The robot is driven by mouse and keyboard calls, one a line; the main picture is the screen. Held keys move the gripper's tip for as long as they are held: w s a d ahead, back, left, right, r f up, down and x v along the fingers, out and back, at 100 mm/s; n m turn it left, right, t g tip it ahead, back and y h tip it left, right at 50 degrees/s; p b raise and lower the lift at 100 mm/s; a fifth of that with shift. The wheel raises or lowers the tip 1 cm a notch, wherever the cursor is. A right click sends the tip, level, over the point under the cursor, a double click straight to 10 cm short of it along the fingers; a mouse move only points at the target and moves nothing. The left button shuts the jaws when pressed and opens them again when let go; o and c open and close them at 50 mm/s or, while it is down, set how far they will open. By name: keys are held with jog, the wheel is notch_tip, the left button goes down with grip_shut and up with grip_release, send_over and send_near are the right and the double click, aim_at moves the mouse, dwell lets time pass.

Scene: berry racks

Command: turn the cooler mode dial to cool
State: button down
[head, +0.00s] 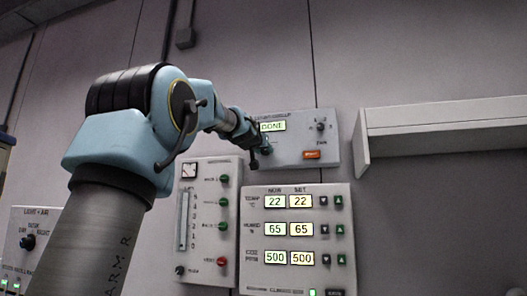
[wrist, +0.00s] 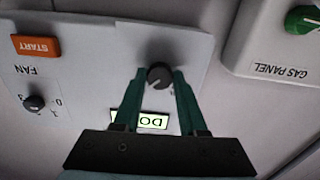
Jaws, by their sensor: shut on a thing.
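The cooler panel (head: 290,128) is a grey box on the wall with a lit display (head: 271,126) that reads "DONE". Its mode dial (wrist: 159,75) is a small dark round knob in the wrist view, where the panel appears upside down. My gripper (wrist: 161,79) has its two green fingers on either side of this dial and is shut on it. In the head view my gripper (head: 262,152) reaches the panel's lower left and hides most of the dial. The dial's labels are mostly covered, and I cannot read which mode it points to.
An orange START button (head: 311,154) and a fan knob (head: 321,126) sit on the panel's right. A climate panel (head: 296,272) with several lit numbers is below. The gas panel (head: 207,165) with green knobs is at lower left. A white shelf (head: 445,115) juts out at right.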

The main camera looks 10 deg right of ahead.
jog(key=shift+n, duration=0.3)
jog(key=n, duration=0.3)
jog(key=shift+n, duration=0.4)
jog(key=shift+r+n+p, duration=0.1)
jog(key=shift+n+p, duration=1.45)
jog(key=shift+n, duration=4.95)
jog(key=shift+c, duration=2.3)
grip_release()
